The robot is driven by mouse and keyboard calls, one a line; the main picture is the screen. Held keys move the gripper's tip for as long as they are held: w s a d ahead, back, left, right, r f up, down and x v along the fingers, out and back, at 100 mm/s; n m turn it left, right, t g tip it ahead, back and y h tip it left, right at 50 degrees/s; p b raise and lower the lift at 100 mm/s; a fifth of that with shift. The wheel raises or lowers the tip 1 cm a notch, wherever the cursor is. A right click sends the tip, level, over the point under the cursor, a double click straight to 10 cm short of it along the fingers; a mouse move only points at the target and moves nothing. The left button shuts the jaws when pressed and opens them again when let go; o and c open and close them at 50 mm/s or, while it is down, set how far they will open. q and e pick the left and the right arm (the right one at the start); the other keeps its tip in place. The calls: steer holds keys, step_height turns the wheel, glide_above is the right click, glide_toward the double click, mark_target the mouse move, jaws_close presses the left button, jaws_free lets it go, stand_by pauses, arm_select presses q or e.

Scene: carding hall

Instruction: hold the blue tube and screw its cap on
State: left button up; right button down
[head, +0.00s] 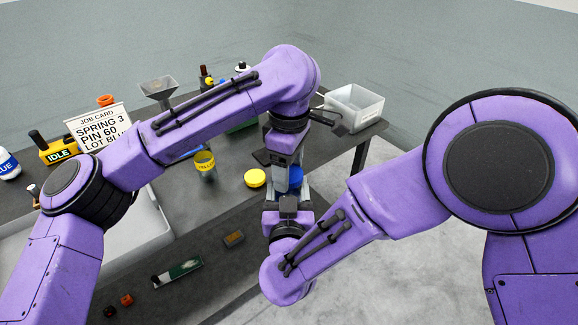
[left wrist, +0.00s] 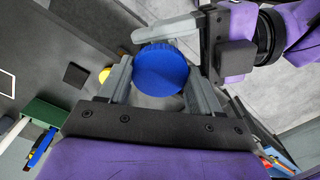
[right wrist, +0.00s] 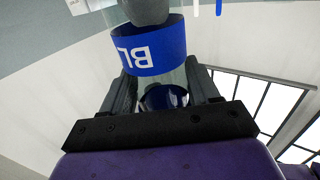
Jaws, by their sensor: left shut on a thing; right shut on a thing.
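The ribbed round blue cap (left wrist: 161,69) sits between my left fingers in the left wrist view. My left gripper (head: 288,165) points down and is shut on it. The clear blue tube (right wrist: 150,52), with a blue band showing upside-down "BL", stands between my right fingers in the right wrist view. My right gripper (head: 287,201) points up from below, opposite the left, and is shut on the tube. In the head view only a blue part shows between the grippers. The joint between cap and tube is hidden, so I cannot tell whether they are threaded.
A yellow-banded tube (head: 205,164) and a yellow cap (head: 255,178) are on the dark table. A white bin (head: 352,108) stands at its far right corner. A job card (head: 96,131), a yellow "IDLE" box (head: 58,151) and a hopper (head: 158,88) are at the left and back.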

arm_select(q)
steer(key=shift+s+d+m, duration=0.15)
steer(key=shift+m, duration=0.85)
steer(key=o, duration=1)
steer(key=shift+s+r, duration=0.1)
steer(key=shift+o, duration=0.4)
steer(key=shift+r, duration=0.1)
step_height(320, 180, up, 12)
